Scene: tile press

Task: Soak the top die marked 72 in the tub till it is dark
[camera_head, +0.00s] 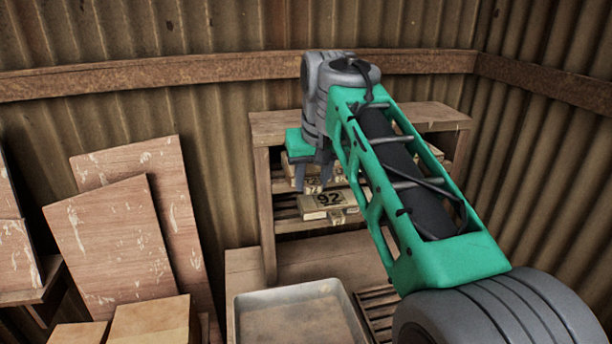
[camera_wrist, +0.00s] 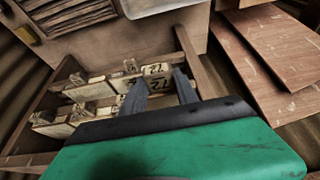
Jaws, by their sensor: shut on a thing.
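My gripper (camera_head: 312,184) reaches into the wooden shelf rack, its fingers pointing down. In the wrist view my gripper (camera_wrist: 162,84) is shut on the pale die marked 72 (camera_wrist: 157,69), which sits between the two grey fingers at the rack. In the head view this die is mostly hidden by the fingers and arm. The shallow grey metal tub (camera_head: 240,312) stands in front of the rack at the bottom of the picture. Its edge also shows at the top of the wrist view (camera_wrist: 150,7). What lies in the tub is a dull brown surface.
A die marked 92 (camera_head: 325,200) lies on a lower shelf of the rack (camera_head: 264,200). Several other pale dies (camera_wrist: 90,90) sit beside the held one. A slatted rack (camera_head: 378,305) is right of the tub. Boards (camera_head: 110,240) lean at left, with wooden blocks (camera_head: 150,322) before them.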

